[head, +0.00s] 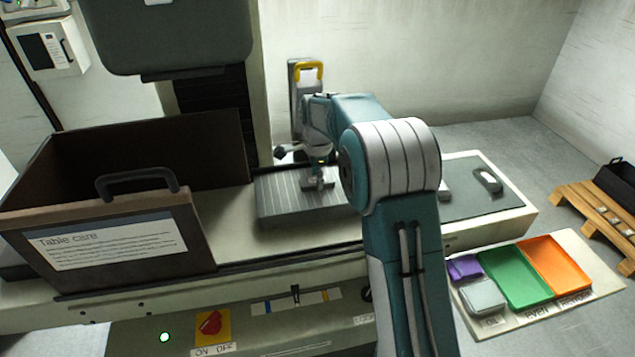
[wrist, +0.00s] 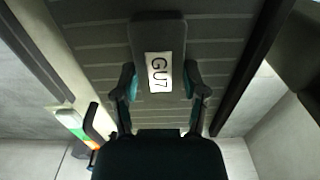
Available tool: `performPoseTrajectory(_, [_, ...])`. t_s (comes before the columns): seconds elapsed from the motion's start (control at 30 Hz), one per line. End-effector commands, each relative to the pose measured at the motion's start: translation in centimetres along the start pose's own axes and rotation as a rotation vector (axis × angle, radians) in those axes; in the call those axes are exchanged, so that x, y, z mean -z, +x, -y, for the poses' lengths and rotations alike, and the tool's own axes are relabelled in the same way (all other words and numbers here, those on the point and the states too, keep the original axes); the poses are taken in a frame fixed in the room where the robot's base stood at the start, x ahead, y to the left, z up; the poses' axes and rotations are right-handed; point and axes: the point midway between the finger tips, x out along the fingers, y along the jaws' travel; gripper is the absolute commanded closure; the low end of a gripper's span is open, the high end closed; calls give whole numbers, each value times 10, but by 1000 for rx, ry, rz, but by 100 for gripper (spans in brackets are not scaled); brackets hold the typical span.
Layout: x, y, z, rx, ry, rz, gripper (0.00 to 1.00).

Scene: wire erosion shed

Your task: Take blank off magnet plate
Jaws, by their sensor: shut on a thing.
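The magnet plate (head: 275,205) is a grey ribbed block on the machine table; its grooved face fills much of the wrist view (wrist: 90,50). My gripper (head: 318,178) is low over the plate's right part. In the wrist view my gripper (wrist: 160,84) has its fingers on both sides of a dark grey blank (wrist: 157,18) and is shut on it. The blank bears a white label reading GU7. It shows as a small grey piece in the head view. I cannot tell whether it touches the plate. My arm hides the plate's right end.
An open brown box (head: 100,215) with a "Table care" sheet stands left of the plate. A red rotary switch (head: 209,323), marked ON OFF, and a slider (head: 295,295) are on the front panel. Green (head: 515,277) and orange (head: 553,263) trays lie right. A pallet (head: 600,222) is beyond.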

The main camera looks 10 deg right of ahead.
Motion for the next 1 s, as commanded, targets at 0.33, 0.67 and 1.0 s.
performPoseTrajectory(0.33, [0, -19, 0, 0, 0, 0, 100])
performPoseTrajectory(0.67, [14, -85, -43, 4, 1, 0, 100])
performPoseTrajectory(1.0, [36, -119, -108, 1, 1, 0, 100])
